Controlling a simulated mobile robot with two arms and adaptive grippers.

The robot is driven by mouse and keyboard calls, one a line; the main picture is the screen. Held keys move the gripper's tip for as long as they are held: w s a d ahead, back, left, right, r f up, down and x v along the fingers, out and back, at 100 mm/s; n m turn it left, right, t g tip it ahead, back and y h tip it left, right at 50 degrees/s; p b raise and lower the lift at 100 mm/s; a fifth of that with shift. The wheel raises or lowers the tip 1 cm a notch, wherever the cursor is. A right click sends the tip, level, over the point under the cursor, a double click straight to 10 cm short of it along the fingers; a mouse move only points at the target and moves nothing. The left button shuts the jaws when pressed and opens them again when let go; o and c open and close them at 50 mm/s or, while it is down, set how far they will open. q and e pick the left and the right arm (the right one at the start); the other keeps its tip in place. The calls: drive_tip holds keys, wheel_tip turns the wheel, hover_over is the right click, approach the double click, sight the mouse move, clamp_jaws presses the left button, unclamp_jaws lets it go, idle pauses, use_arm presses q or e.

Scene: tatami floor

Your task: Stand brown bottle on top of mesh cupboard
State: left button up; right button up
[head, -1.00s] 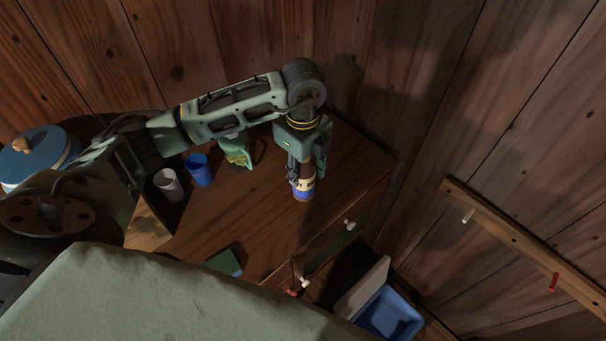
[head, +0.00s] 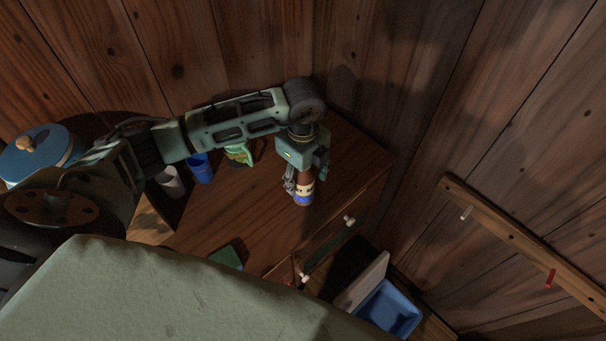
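The brown bottle (head: 304,189), with a pale label and a blue band near its base, is upright at the mesh cupboard's wooden top (head: 235,215), near the front edge. It seems to rest there, though its base contact is hard to see. My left gripper (head: 306,179) points down over the bottle from above. Its fingers are spread on either side of the neck, with a gap visible on the left. The bottle's upper end is hidden by the gripper. My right gripper is not in view.
A blue cup (head: 201,169), a pale cup (head: 171,183) and a green-and-yellow item (head: 239,155) stand behind and left on the top. A green object (head: 227,257) lies near the front. A blue box (head: 390,312) is below right. A peg rail (head: 505,235) is on the right wall.

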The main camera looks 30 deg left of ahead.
use_arm(q)
drive_tip(key=shift+r, duration=0.55)
wheel_tip(320, 180, up, 11)
drive_tip(key=b, duration=0.2)
drive_tip(key=shift+r+b, duration=0.15)
drive_tip(key=shift+b, duration=0.2)
